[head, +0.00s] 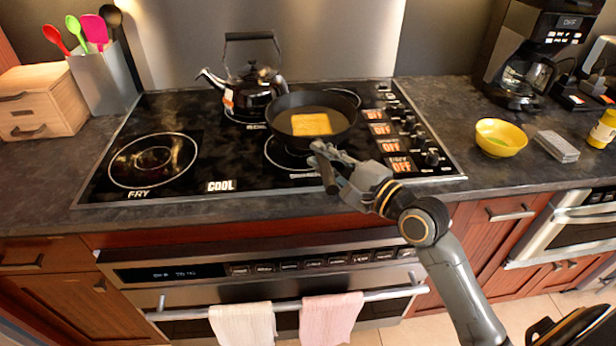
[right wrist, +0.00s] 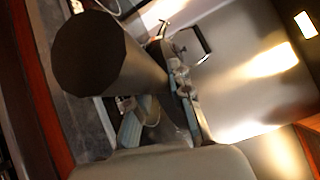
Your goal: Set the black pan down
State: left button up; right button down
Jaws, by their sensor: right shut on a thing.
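The black pan (head: 345,101) is over the right side of the black cooktop (head: 215,177), with a flat yellow square piece of food (head: 311,124) in it. I cannot tell whether the pan touches the burner beneath it. My right gripper (head: 322,163) is shut on the pan's handle (head: 329,181), which points toward the front edge. In the right wrist view the dark handle end (right wrist: 95,55) is large and close, and the pan's bowl is mostly hidden. My left gripper is not in view.
A kettle (head: 254,92) stands close behind the pan at its left. The front-left burner (head: 153,160) is bare. Control knobs (head: 432,157) line the cooktop's right side. A yellow bowl (head: 501,137) and a coffee maker (head: 525,60) stand on the right counter.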

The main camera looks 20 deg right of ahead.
jog(key=w+f, duration=0.1)
jog(key=w+a+f, duration=0.1)
jog(key=f, duration=0.1)
jog(key=shift+w+a, duration=0.1)
jog(key=shift+a, duration=0.1)
jog(key=f, duration=0.3)
jog(key=shift+w+a+f+b, duration=0.1)
jog(key=shift+w+a+b, duration=0.2)
jog(key=shift+b, duration=0.1)
jog(key=shift+d+f, duration=0.1)
jog(key=shift+f, duration=0.3)
jog(key=c, duration=1.7)
grip_release()
jog(key=shift+f, duration=0.3)
jog(key=o, duration=0.4)
jog(key=shift+o, duration=0.5)
jog(key=shift+s+r, duration=0.1)
